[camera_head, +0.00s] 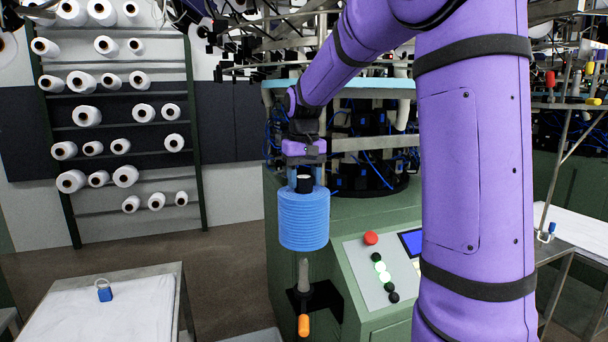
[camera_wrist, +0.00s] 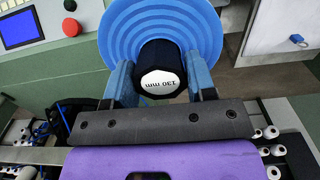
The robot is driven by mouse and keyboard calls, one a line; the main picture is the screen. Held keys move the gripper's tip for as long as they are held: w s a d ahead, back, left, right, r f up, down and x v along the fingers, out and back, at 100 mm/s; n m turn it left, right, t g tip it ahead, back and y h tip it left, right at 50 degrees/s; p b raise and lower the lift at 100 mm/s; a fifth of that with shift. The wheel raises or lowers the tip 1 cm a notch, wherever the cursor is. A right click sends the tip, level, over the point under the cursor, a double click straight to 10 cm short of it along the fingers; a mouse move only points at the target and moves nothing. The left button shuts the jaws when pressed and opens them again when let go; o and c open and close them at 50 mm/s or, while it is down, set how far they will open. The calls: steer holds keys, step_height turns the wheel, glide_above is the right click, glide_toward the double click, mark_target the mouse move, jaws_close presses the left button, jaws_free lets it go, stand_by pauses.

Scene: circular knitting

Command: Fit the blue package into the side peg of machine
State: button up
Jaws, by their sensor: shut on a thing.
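The blue package (camera_head: 303,218) is a ribbed blue spool with a dark core whose white end reads "130 mm" in the wrist view. My gripper (camera_head: 305,180) is shut on the core at the top of the package. In the wrist view my gripper's blue fingers (camera_wrist: 162,85) flank the core, with the blue package (camera_wrist: 205,22) beyond them. The side peg (camera_head: 303,274) is a grey upright rod with an orange tip below, on a black bracket on the machine (camera_head: 345,212). The package hangs upright just above the peg in the head view; any contact between them cannot be told.
A control panel with a red button (camera_head: 370,238) and a screen (camera_head: 411,242) is right of the peg. A white-topped table (camera_head: 100,310) with a small blue padlock-like item (camera_head: 104,291) stands at lower left. A rack of white cones (camera_head: 115,110) stands behind. Floor shows between table and machine.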

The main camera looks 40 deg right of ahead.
mark_target(304, 195)
steer(key=shift+f, duration=7.85)
steer(key=o, duration=1.4)
